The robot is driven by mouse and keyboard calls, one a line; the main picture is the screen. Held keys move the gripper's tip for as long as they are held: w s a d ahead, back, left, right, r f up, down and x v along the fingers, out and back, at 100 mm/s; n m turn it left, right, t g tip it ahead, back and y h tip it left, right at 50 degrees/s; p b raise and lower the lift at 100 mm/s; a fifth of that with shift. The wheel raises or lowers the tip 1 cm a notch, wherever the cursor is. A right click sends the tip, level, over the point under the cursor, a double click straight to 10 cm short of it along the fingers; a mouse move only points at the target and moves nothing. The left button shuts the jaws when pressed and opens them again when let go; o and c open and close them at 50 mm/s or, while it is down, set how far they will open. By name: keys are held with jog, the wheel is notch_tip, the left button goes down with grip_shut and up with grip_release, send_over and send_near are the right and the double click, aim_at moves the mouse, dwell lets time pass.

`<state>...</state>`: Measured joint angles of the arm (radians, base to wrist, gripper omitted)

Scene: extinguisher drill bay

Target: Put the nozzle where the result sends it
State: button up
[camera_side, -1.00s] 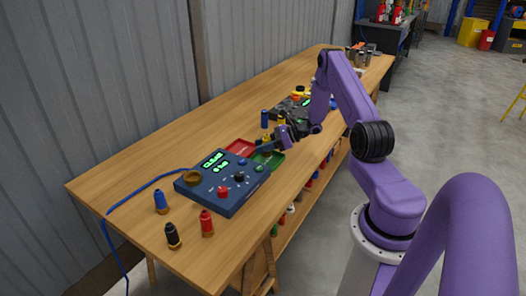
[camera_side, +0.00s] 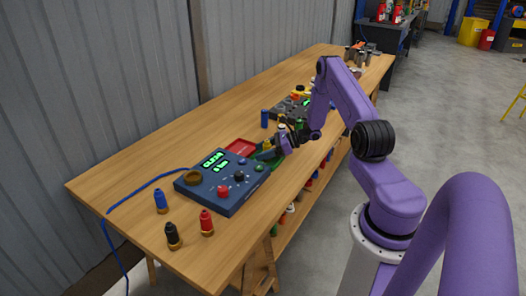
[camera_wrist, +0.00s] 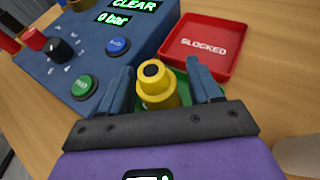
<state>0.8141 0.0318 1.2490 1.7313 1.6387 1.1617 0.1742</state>
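The yellow nozzle (camera_wrist: 156,84) stands upright between the two fingers of my gripper (camera_wrist: 165,88) in the wrist view, with a gap showing beside it. The fingers are apart, one on each side. The green tray (camera_wrist: 182,100) lies under and behind the nozzle, mostly hidden by my gripper; its label is hidden. The red tray (camera_wrist: 176,63), marked BLOCKED, is empty beside it. The blue test box (camera_wrist: 95,48) shows CLEAR and 0 bar. In the side view my gripper (camera_side: 268,152) is low at the green tray (camera_side: 277,161), and I cannot make out the nozzle there.
Blue (camera_side: 160,202), red (camera_side: 206,223) and black (camera_side: 173,236) nozzles stand at the table's near end. A blue hose (camera_side: 138,189) runs to the box. A dark unit (camera_side: 290,107) stands farther back. The table's left side is clear.

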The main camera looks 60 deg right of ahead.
jog(key=shift+r, duration=0.15)
jog(key=v, duration=1.1)
jog(key=shift+s+d, duration=0.2)
jog(key=shift+a+r, duration=0.1)
jog(key=shift+r, duration=0.1)
jog(key=a+r+n+g+y, duration=0.1)
jog(key=a+r+n+g, duration=0.2)
jog(key=a, duration=0.4)
jog(key=w+a+r+n+g+y, duration=0.1)
jog(key=a+r+n+g, duration=0.15)
jog(key=a+n, duration=0.3)
jog(key=a+r+n+g+y, duration=0.1)
jog(key=a+r+n+g, duration=0.1)
jog(key=a+n+g, duration=0.35)
jog(key=s+a+r+n+g+h, duration=0.2)
jog(key=s+a+n, duration=0.15)
jog(key=a, duration=0.35)
jog(key=s+a+r+n+g+h, duration=0.1)
jog(key=s+a+r+n+g, duration=0.1)
jog(key=s+a+n, duration=0.3)
jog(key=s+a+r+n+t+h, duration=0.2)
jog(key=s+a+r+n+h, duration=0.1)
jog(key=s+n, duration=0.4)
jog(key=s+a+r+n+t+h, duration=0.2)
jog(key=s+a+n+h, duration=0.2)
jog(key=s+n, duration=0.4)
jog(key=shift+r+n, duration=0.35)
jog(key=shift+n, duration=1.8)
